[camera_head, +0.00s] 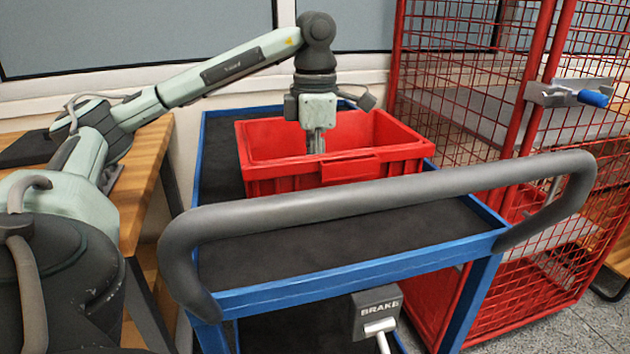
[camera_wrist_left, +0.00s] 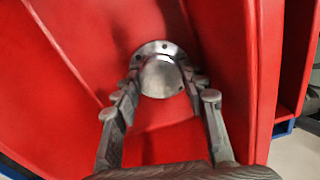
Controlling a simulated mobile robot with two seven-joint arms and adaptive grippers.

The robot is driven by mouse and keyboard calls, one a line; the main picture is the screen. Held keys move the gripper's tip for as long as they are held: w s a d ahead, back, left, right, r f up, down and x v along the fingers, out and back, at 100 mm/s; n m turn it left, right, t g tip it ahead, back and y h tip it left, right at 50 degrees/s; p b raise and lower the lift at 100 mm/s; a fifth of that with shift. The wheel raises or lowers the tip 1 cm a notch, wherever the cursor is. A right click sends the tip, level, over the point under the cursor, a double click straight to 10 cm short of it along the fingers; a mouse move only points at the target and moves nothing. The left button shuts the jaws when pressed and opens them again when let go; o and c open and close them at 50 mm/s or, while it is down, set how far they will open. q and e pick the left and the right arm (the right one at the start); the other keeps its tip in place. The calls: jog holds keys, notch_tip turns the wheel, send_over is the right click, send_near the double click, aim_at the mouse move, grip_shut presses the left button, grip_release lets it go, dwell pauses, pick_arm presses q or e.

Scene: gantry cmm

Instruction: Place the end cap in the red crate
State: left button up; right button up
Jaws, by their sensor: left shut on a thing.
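The end cap (camera_wrist_left: 160,75) is a round silver metal piece with a flange and small holes, seen in the left wrist view. My left gripper (camera_wrist_left: 160,88) is shut on it, with one finger on each side. The red crate (camera_head: 340,170) stands on the blue cart in the head view. There my left gripper (camera_head: 316,145) points down into the crate, its fingertips partly hidden behind the front wall. Red crate walls (camera_wrist_left: 70,50) surround the cap in the wrist view. I cannot tell whether the cap touches the crate floor. My right gripper is not in view.
The blue cart (camera_head: 340,279) has a dark top and a thick grey handle (camera_head: 380,200) across its front. A red mesh cage (camera_head: 470,120) stands close on the right. A wooden bench (camera_head: 140,190) is at the left. The cart top before the crate is clear.

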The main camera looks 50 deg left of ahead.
pick_arm(q)
jog(key=shift+f, duration=0.25)
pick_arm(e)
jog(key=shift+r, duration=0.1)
pick_arm(q)
jog(key=o, duration=1)
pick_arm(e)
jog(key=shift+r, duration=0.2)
pick_arm(q)
jog(key=shift+r, duration=0.1)
